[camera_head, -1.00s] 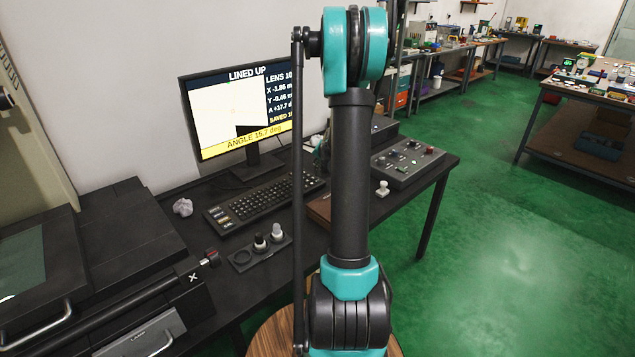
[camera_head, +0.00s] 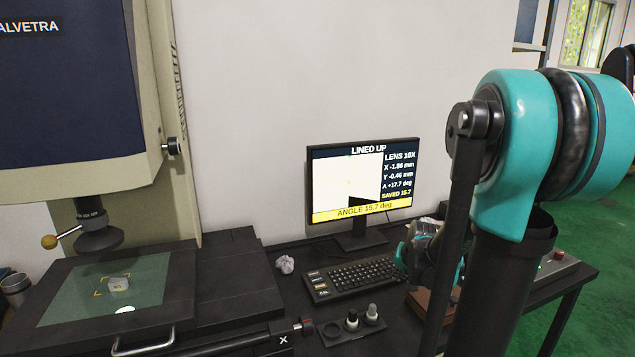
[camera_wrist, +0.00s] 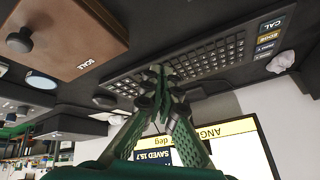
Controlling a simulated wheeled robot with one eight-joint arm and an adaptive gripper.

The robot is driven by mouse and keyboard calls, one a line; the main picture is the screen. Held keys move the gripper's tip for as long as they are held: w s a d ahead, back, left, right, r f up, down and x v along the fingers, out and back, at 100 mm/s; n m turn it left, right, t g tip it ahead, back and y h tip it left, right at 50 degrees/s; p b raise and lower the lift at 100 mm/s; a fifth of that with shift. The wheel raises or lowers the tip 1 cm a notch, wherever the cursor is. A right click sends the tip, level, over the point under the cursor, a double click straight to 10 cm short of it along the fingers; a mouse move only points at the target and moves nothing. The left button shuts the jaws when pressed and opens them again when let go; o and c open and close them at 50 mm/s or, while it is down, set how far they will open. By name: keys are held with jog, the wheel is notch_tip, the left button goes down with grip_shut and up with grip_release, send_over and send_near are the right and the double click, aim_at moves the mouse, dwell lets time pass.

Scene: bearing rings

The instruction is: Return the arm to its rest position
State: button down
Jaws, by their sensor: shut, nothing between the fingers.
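My arm stands at the right of the head view, with its teal joint (camera_head: 520,140) and dark link large in front. My gripper (camera_wrist: 158,72) shows in the wrist view with both fingers meeting at the tips, shut and empty. In the head view the wrist end is partly hidden behind my arm link, over the desk near the right end of the keyboard (camera_head: 352,279). In the wrist view the fingers overlap the keyboard (camera_wrist: 190,62) and the monitor (camera_wrist: 240,145); I cannot tell the gap to them.
The monitor (camera_head: 362,188) reads "LINED UP" and "ANGLE 15.7 deg". The measuring machine, with a small pale part (camera_head: 119,284) on its glass stage (camera_head: 150,300), stands left. Crumpled paper (camera_head: 285,264) lies by the keyboard. A brown box (camera_wrist: 75,35) marked "SCALE" is near the gripper.

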jog(key=s+a+f+n+g, duration=0.1)
jog(key=s+a+f+n, duration=0.1)
jog(key=s, duration=0.7)
jog(key=s+a+f+n+g, duration=0.1)
jog(key=s+a+n, duration=0.1)
jog(key=s, duration=0.7)
jog(key=shift+s+a+f, duration=0.35)
jog(key=shift+a+f, duration=0.05)
jog(key=shift+a, duration=0.4)
